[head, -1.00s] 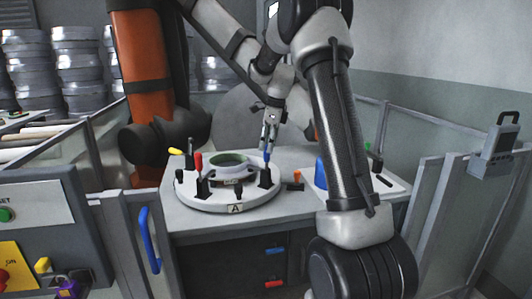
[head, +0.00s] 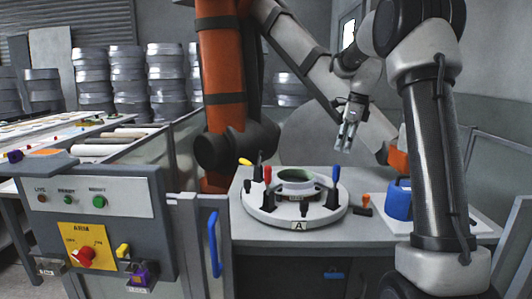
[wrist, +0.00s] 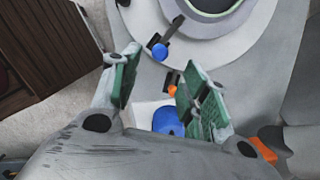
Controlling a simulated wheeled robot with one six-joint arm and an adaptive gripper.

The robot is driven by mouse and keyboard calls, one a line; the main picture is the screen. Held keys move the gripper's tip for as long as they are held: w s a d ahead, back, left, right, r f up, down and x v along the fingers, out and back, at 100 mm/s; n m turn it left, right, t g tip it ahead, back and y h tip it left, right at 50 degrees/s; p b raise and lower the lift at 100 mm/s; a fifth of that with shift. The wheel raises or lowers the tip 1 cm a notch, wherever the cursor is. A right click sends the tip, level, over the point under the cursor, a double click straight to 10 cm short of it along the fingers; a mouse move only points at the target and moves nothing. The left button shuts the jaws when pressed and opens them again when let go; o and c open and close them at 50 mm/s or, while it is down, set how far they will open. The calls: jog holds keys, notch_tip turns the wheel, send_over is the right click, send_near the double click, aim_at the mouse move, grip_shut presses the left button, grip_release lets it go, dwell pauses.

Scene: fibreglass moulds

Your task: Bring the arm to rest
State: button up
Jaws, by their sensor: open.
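My gripper (head: 346,138) is open and empty. In the head view it hangs in the air above the right part of the grey table (head: 440,216), up and to the right of the round white fixture (head: 262,212) marked A. In the wrist view the two green-padded fingers (wrist: 155,85) are spread apart. A blue object (wrist: 166,121) on a white surface shows below and between them. My arm comes down from the upper right of the head view.
The fixture carries a ring mould (head: 297,178) and several coloured clamp handles. A blue piece (head: 398,203) sits on the table at right. An orange robot arm (head: 222,80) stands behind. A control panel (head: 95,215) and a gate with a blue handle (head: 214,243) are at front left.

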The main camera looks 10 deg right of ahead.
jog(key=s+f+n, duration=0.4)
jog(key=n, duration=0.5)
jog(key=s+a+r+n+t, duration=0.1)
jog(key=s+a+n, duration=0.2)
jog(key=s, duration=0.7)
jog(key=s+a+r+n+t+h, duration=0.1)
jog(key=s+a+n, duration=0.3)
jog(key=s+n, duration=0.4)
jog(key=s+a+r+n+t, duration=0.1)
jog(key=s+a+n, duration=0.2)
jog(key=s, duration=1)
jog(key=n, duration=0.2)
jog(key=shift+a+r+n+h, duration=0.2)
jog(key=shift+a+n+h, duration=0.1)
jog(key=shift+h, duration=0.1)
